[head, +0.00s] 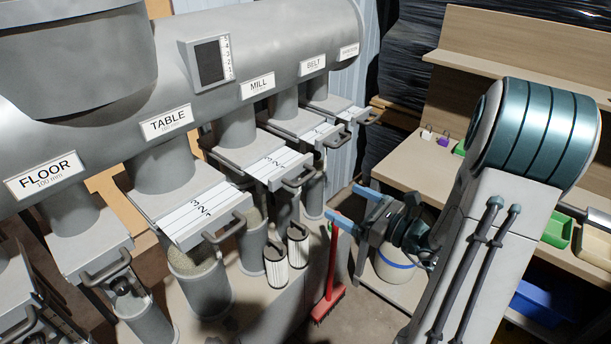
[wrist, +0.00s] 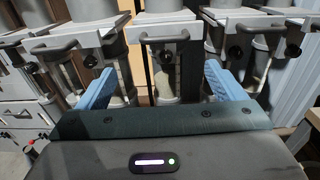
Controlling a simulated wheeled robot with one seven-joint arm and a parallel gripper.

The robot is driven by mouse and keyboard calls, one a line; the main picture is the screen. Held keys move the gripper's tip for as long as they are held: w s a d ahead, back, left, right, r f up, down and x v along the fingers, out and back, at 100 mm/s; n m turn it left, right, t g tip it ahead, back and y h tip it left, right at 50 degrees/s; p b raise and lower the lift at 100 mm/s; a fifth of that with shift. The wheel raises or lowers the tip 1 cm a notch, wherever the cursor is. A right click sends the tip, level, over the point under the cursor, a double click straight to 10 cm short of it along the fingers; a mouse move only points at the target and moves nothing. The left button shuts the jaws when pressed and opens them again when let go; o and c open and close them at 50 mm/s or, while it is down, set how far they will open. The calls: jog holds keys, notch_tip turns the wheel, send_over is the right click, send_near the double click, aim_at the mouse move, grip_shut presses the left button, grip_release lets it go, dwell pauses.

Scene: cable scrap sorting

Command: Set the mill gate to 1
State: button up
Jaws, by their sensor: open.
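The mill gate (head: 276,166) is a pale slide plate under the duct labelled MILL (head: 257,86). It sticks out toward the front, with marks and small digits on top that I cannot read surely. Its grey bar handle (head: 299,179) is at the outer end. My gripper (head: 353,207) has blue fingers, spread open and empty, to the right of and apart from the mill handle. In the wrist view my gripper (wrist: 162,85) faces a row of gate handles. One handle (wrist: 165,38) lies ahead between the fingers; no label shows which gate it belongs to.
The table gate (head: 203,213) is drawn out on the left; the floor gate (head: 92,258) is further left. The belt gate (head: 298,125) is behind the mill gate. Grey containers, a red broom (head: 330,290) and a white bucket (head: 393,267) stand below.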

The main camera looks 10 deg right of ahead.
aim_at(306, 177)
jog(key=p+x, duration=0.1)
jog(key=x, duration=0.5)
jog(key=p+x, duration=0.1)
jog(key=x, duration=0.6)
jog(key=shift+w+d+r, duration=0.1)
jog(key=shift+w, duration=0.4)
